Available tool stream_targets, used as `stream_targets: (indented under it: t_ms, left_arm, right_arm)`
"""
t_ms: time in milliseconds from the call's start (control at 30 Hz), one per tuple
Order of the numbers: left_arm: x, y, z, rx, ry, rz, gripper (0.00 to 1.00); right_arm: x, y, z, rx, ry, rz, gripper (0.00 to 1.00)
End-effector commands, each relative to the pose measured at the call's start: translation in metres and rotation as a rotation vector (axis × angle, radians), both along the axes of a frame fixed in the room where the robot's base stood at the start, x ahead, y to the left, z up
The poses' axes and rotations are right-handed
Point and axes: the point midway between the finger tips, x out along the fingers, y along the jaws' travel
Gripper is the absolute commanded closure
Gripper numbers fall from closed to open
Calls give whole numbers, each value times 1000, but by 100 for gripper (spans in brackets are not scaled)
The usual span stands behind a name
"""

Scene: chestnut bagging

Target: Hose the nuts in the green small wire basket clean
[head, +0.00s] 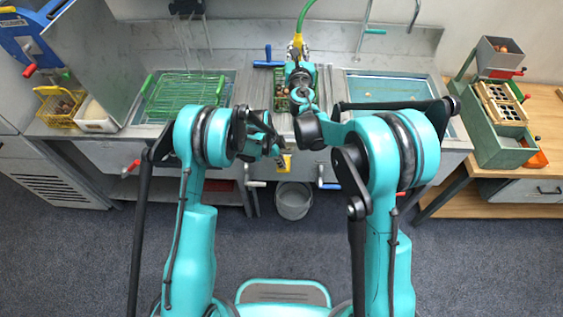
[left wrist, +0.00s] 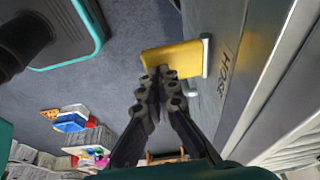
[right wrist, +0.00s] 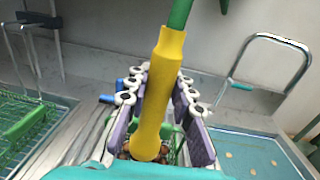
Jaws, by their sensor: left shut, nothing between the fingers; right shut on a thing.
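My right gripper (head: 299,62) is shut on the yellow hose nozzle (head: 298,42). In the right wrist view the nozzle (right wrist: 160,95) stands between the fingers, pointing down, with the green hose (right wrist: 180,15) above it. Brown nuts (right wrist: 165,153) show below the nozzle. The green small wire basket (head: 281,103) is in the middle basin under my right gripper, mostly hidden. My left gripper (left wrist: 160,75) is shut and empty, its tips over the edge of a yellow paddle (left wrist: 175,57) beside the "HOSE" lettering. I cannot tell whether they touch. No water is visible.
A large green wire rack (head: 185,95) lies in the left basin, and the right basin (head: 390,88) holds water. A yellow basket (head: 58,105) stands far left. A grey bucket (head: 293,200) is on the floor below the counter. A green machine (head: 490,125) stands right.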

Motion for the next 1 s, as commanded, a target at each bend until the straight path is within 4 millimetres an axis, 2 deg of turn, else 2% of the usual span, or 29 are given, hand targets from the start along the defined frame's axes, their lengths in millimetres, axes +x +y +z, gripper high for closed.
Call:
stream_targets:
  t_ms: [200,300,433,800,1000]
  left_arm:
    - [-7,0,-10,0,-116,-1,100]
    - [-11,0,-25,0,-116,-1,100]
    - [-12,0,-31,0,-115,-1,100]
    - [-13,0,-29,1,-114,-1,100]
    - [-24,0,-5,0,-115,-1,100]
  right_arm:
    - [0,0,0,0,0,0,100]
    - [0,0,0,0,0,0,100]
    - [0,0,0,0,0,0,100]
    - [0,0,0,0,0,0,100]
    - [0,0,0,0,0,0,100]
